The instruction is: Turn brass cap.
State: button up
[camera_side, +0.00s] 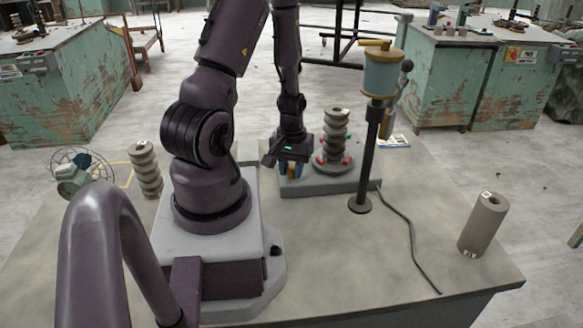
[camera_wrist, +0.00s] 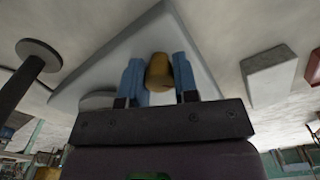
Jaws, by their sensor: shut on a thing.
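The brass cap (camera_wrist: 158,72) is a small yellow-brown knob between my blue fingers in the wrist view. It stands over a grey plate (camera_wrist: 205,65). My gripper (camera_wrist: 157,78) is shut on the cap, one finger on each side. In the side view my gripper (camera_side: 290,168) points down at the left end of the grey base plate (camera_side: 345,184). The cap's underside is hidden.
A ribbed grey column (camera_side: 337,128) stands on the same plate, right of my gripper. A dark post (camera_side: 370,150) with a blue and yellow head (camera_side: 383,75) stands further right. A cable (camera_side: 408,232) and a grey cylinder (camera_side: 483,224) are on the right.

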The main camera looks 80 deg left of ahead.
aim_at(289, 169)
jog(key=o, duration=0.9)
jog(key=shift+o, duration=0.2)
notch_tip(289, 169, up, 13)
jog(key=w+d+r+m+t, duration=0.2)
jog(key=d+r+m, duration=0.4)
jog(key=d, duration=0.5)
jog(key=w+d+r+m+t, duration=0.1)
jog(key=d+r+m+t, duration=0.2)
jog(key=d+r+m, duration=0.4)
jog(key=d+r, duration=0.4)
jog(key=shift+w+d+r+t, duration=0.3)
jog(key=shift+w, duration=0.1)
